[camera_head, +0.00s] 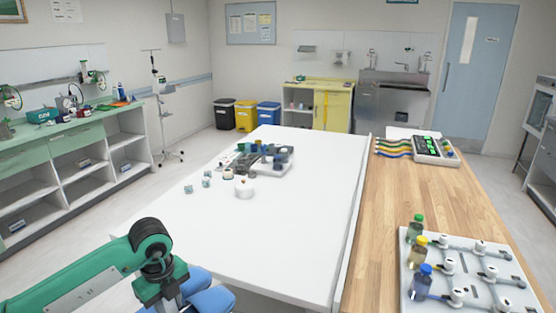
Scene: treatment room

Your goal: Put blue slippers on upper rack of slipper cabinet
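My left arm comes in from the lower left, and its dark gripper end (165,290) is at the bottom edge, left of the white table. Its fingers are hidden or cut off by the frame. Two rounded blue shapes, possibly the blue slippers (208,299), show right beside it at the bottom edge. I cannot tell whether the gripper holds them. My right gripper is out of view. No slipper cabinet can be made out for certain. A green-topped cabinet with open shelves (62,160) stands along the left wall.
A white table (300,220) bears small parts and a tray of bottles. A wooden counter (395,205) adjoins it, with a device and a bottle panel. A yellow cabinet (335,112), sink and bins stand at the back. Floor is free between the left cabinet and the table.

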